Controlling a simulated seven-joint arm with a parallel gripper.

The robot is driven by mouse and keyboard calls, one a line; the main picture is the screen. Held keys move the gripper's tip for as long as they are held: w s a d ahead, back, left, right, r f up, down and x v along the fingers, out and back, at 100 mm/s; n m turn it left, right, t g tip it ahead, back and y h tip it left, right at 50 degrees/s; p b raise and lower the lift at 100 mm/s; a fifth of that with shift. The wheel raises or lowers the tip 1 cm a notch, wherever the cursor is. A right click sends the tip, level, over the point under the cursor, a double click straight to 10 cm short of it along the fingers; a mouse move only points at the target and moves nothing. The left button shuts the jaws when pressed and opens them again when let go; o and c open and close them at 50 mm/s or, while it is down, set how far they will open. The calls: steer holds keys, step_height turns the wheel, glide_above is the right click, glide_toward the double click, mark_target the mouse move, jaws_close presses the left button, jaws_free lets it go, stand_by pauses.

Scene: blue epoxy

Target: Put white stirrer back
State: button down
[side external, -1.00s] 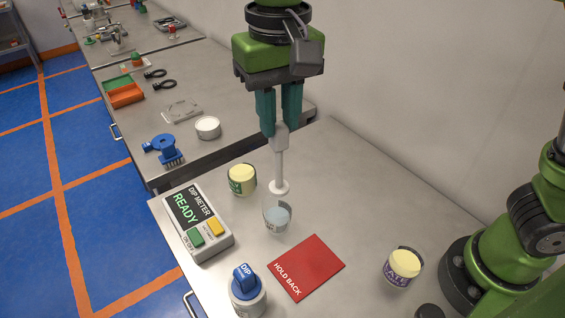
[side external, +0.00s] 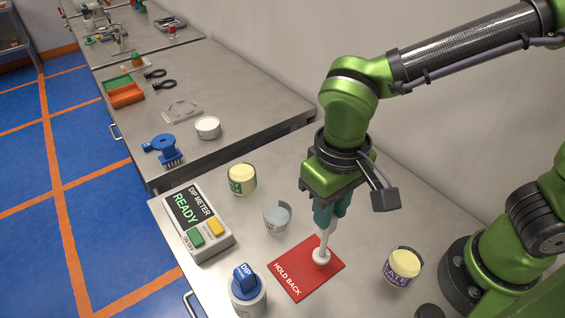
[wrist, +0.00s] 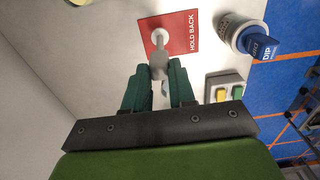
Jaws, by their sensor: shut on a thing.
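The white stirrer (side external: 325,243) is a pale rod with a round disc at its lower end. My gripper (side external: 328,214) is shut on its upper end and holds it slightly tilted. In the side view its disc is over the red HOLD BACK mat (side external: 291,279), near the mat's upper right part. I cannot tell whether the disc touches the mat. In the wrist view the stirrer (wrist: 159,55) extends from between the teal fingers of my gripper (wrist: 160,92) towards the red mat (wrist: 179,22).
A clear beaker with pale liquid (side external: 277,217) stands left of the stirrer. The DIP METER (side external: 198,222) is further left. A blue-topped DIP container (side external: 247,291) is at the front. Cups with yellow contents stand behind (side external: 242,180) and at right (side external: 402,266).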

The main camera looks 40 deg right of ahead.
steer(key=shift+f, duration=1.8)
steer(key=c, duration=0.9)
jaws_free()
steer(key=shift+c, duration=0.2)
step_height(320, 180, up, 12)
steer(key=d+m+t+y, duration=0.2)
steer(key=d+m+t, duration=0.2)
steer(key=d, duration=1.5)
steer(key=t, duration=0.3)
steer(key=shift+w+d, duration=0.15)
steer(key=shift+w, duration=0.25)
